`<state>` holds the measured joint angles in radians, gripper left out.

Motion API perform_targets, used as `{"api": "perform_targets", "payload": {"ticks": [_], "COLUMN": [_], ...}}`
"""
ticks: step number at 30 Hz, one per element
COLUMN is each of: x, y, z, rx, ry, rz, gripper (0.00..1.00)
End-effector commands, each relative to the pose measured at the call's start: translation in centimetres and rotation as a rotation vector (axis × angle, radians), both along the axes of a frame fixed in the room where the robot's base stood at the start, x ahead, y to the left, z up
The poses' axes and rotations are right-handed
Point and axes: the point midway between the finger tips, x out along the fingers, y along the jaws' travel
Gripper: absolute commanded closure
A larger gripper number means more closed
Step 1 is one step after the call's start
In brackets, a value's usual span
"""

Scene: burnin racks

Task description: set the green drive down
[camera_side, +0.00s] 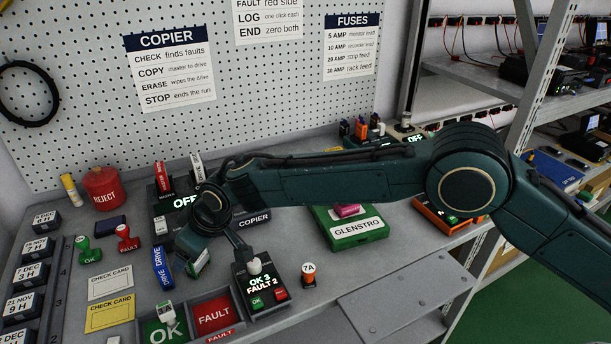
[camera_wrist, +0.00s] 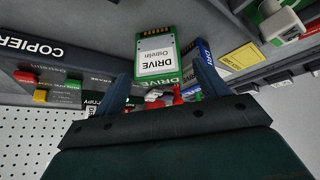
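The green drive (camera_wrist: 157,58) has a white label reading DRIVE and sits between my two fingertips in the wrist view. In the side view the drive (camera_side: 199,264) shows tilted under my gripper (camera_side: 190,258), just right of the blue drive (camera_side: 162,267). The blue drive also shows behind it in the wrist view (camera_wrist: 206,55). The side view does not clearly show whether the green drive touches the bench.
The green OK tray (camera_side: 165,331) and red FAULT tray (camera_side: 214,315) are at the front. The OK/FAULT counter box (camera_side: 259,285) stands right of my gripper. The copier (camera_side: 180,205) is behind it. Stamps (camera_side: 88,250) and a yellow check card (camera_side: 109,313) lie left.

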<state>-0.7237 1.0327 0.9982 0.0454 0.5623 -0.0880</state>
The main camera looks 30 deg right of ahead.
Motion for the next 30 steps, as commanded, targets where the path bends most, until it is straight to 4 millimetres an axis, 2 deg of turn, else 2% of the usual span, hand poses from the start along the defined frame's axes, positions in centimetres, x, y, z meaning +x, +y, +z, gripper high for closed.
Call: {"api": "perform_targets", "payload": {"ticks": [8, 16, 30], "x": [0.0, -0.4, -2.7], "y": [0.0, -0.3, -2.0], "z": [0.1, 1.2, 6.0], "rx": [0.0, 0.001, 0.001], "ry": [0.0, -0.001, -0.001], "rz": [0.0, 0.0, 0.0], "gripper": [0.27, 0.27, 0.27]}}
